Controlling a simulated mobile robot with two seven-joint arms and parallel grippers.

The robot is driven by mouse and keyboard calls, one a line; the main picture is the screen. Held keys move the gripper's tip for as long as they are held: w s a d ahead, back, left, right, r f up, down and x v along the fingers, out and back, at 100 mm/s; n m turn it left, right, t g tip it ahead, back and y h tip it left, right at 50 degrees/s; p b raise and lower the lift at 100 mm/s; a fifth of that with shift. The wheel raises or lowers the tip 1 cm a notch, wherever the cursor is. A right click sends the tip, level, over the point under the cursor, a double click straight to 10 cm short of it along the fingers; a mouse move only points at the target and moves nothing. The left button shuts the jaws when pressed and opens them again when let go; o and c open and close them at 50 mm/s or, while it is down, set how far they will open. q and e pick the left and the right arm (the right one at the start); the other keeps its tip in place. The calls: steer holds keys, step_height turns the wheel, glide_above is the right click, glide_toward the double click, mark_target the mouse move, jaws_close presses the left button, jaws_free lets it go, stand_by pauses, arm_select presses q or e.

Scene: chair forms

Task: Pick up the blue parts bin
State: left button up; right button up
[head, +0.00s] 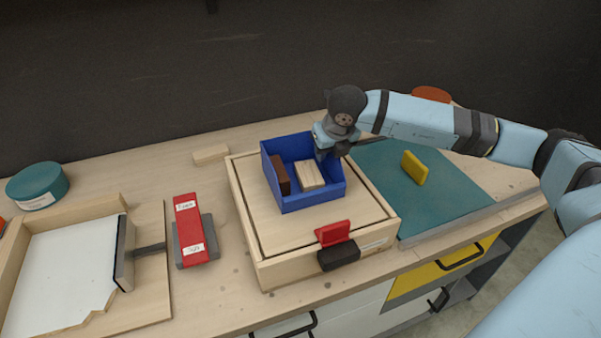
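The blue parts bin (303,199) sits upright on the lid of a wooden box (255,228) in the middle of the bench. It holds a dark brown block (279,176) and a pale wooden block (309,174). My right gripper (325,155) comes from the right and is at the bin's right back corner, pointing down. Its fingertips are partly hidden by the bin wall and the gripper body, so I cannot tell whether they grip the rim. My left gripper is not in view.
A red block (188,226) on a grey base and a white-floored tray (60,268) lie left. A teal tin (37,185) stands far left. A yellow piece (414,168) sits on a teal mat (450,194) at right. A red clip (333,232) is at the box front.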

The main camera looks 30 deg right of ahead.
steer(key=shift+f+b, duration=0.2)
steer(key=shift+b, duration=0.25)
stand_by(0.4)
jaws_close()
